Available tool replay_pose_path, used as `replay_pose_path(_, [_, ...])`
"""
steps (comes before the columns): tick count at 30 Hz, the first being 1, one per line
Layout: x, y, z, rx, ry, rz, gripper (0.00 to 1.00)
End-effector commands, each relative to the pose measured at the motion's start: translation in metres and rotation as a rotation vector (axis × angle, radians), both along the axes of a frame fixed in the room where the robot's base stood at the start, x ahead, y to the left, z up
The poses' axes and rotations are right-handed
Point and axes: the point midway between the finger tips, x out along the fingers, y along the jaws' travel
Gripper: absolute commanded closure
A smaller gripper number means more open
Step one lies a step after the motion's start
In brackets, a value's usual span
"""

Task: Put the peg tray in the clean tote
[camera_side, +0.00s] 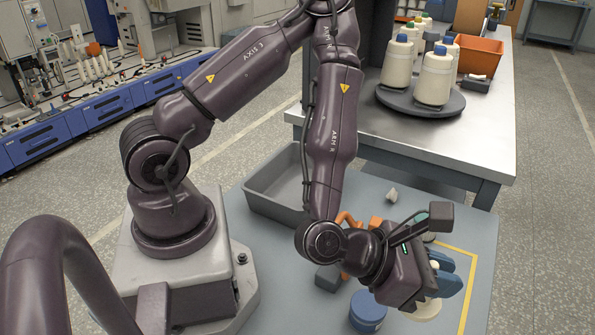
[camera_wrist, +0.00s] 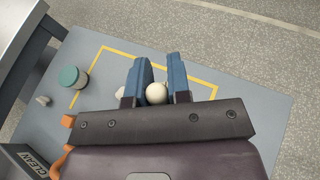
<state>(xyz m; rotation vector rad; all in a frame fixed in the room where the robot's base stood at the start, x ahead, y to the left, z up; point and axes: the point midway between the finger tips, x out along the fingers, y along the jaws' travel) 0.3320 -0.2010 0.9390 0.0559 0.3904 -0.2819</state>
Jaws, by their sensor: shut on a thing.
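My gripper (camera_wrist: 156,78) has two blue fingers, shut on a pale round knob (camera_wrist: 157,93). In the side view the fingers are at the lower right, and a cream rounded piece (camera_side: 427,308) shows just below them. I cannot tell whether the knob belongs to this piece or to the peg tray; no tray with pegs shows clearly. A grey open tote (camera_side: 262,188) stands behind my forearm, away from the gripper, and looks empty where visible. A tote wall marked CLEAN (camera_wrist: 34,160) shows at the lower left of the wrist view.
A yellow outline (camera_side: 467,285) marks the blue-grey table near the gripper. A blue-lidded jar (camera_side: 368,310) stands nearby. A teal-lidded jar (camera_wrist: 72,78) and a pale lump (camera_wrist: 43,100) are left in the wrist view. Orange parts (camera_wrist: 68,122) lie nearer the tote. Cones (camera_side: 434,76) stand on the rear bench.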

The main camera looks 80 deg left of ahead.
Motion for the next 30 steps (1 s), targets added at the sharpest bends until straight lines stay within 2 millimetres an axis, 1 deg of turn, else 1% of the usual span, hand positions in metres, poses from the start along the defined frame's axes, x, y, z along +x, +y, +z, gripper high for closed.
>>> replay_pose_path(1, [0.010, 0.019, -0.002, 0.004, -0.003, 0.052, 1.00])
replay_pose_path(2, [0.016, 0.029, -0.003, 0.003, -0.003, 0.083, 1.00])
replay_pose_path(5, [0.033, 0.073, -0.007, 0.005, -0.004, 0.202, 1.00])
replay_pose_path(6, [0.040, 0.093, -0.008, 0.005, -0.005, 0.257, 1.00])
replay_pose_path(8, [0.047, 0.125, -0.009, 0.004, -0.004, 0.342, 1.00])
replay_pose_path(9, [0.051, 0.147, -0.010, 0.004, -0.005, 0.399, 1.00])
replay_pose_path(11, [0.054, 0.180, -0.010, 0.004, -0.006, 0.487, 1.00])
replay_pose_path(12, [0.055, 0.202, -0.011, 0.004, -0.005, 0.545, 1.00])
replay_pose_path(13, [0.055, 0.219, -0.011, 0.005, -0.005, 0.589, 1.00])
replay_pose_path(14, [0.054, 0.235, -0.010, 0.003, -0.005, 0.632, 1.00])
replay_pose_path(15, [0.052, 0.258, -0.009, 0.005, -0.005, 0.691, 1.00])
replay_pose_path(17, [0.046, 0.290, -0.008, 0.005, -0.005, 0.777, 1.00])
replay_pose_path(18, [0.041, 0.311, -0.007, 0.004, -0.006, 0.836, 1.00])
replay_pose_path(21, [0.025, 0.359, -0.003, 0.003, -0.006, 0.970, 1.00])
replay_pose_path(25, [0.002, 0.406, 0.002, 0.002, -0.005, 1.109, 1.00])
replay_pose_path(27, [-0.009, 0.424, 0.004, 0.002, -0.005, 1.169, 1.00])
replay_pose_path(30, [-0.023, 0.445, 0.007, 0.001, -0.003, 1.235, 1.00])
